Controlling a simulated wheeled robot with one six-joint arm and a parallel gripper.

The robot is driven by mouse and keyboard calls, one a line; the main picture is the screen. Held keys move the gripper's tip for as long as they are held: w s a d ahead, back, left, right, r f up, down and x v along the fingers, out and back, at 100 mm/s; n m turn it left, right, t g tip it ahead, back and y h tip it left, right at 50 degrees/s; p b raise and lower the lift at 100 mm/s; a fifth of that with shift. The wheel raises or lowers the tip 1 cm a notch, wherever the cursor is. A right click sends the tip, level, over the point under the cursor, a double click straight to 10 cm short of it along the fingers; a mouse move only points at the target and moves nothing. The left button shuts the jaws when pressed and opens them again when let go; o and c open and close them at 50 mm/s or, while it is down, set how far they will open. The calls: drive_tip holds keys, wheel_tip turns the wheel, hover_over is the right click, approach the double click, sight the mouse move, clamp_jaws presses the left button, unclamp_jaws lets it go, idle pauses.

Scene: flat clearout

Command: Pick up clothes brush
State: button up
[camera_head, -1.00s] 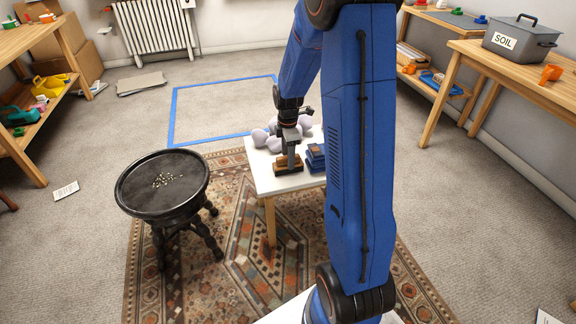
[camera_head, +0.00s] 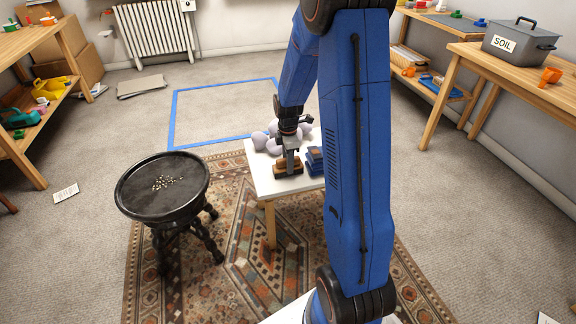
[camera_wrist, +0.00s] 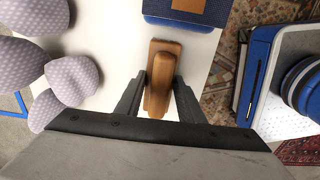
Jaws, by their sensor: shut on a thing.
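The clothes brush (camera_wrist: 162,72) has a brown wooden back and lies on the white table (camera_wrist: 108,70). In the wrist view it sits lengthwise between the two dark fingers of my gripper (camera_wrist: 158,100), which are shut on its sides. In the head view my gripper (camera_head: 289,168) points down at the brush (camera_head: 282,171) near the front of the table. I cannot tell whether the brush is clear of the tabletop. Its underside is hidden.
A round black stool (camera_head: 140,205) with small pale bits stands left. A blue taped rectangle (camera_head: 172,118) marks open floor behind.

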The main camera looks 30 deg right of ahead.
wheel_tip(320, 180, up, 10)
drive_tip(key=shift+f, duration=0.1)
idle(0.4)
drive_tip(key=shift+o, duration=0.8)
